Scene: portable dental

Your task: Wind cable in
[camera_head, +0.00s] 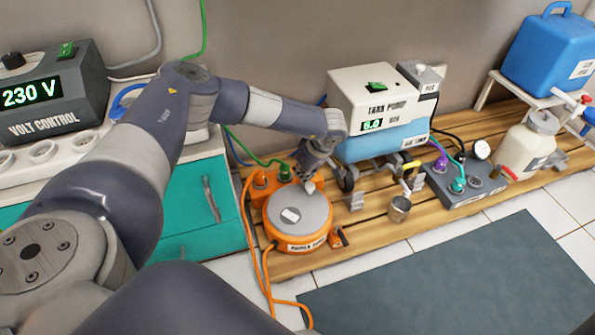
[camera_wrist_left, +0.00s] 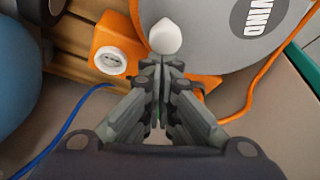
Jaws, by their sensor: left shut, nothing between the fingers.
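The orange cable reel (camera_head: 289,241) with a grey round top (camera_head: 312,207) sits on the wooden pallet. A pale knob (camera_wrist_left: 165,37) stands on its top near the rim. My left gripper (camera_head: 308,184) is over the reel's far edge. In the left wrist view its fingers (camera_wrist_left: 161,68) are shut and empty, with the tips just below the knob in the picture. I cannot tell whether they touch it. The orange cable (camera_head: 262,265) runs from the reel down to the floor. It also shows in the left wrist view (camera_wrist_left: 262,75). My right gripper is not in view.
An orange socket box (camera_wrist_left: 113,48) stands beside the reel. The tank pump (camera_head: 375,105) is behind it to the right. A small metal cup (camera_head: 399,209) and a control box (camera_head: 466,185) are on the pallet further right. A dark mat (camera_head: 460,285) lies clear in front.

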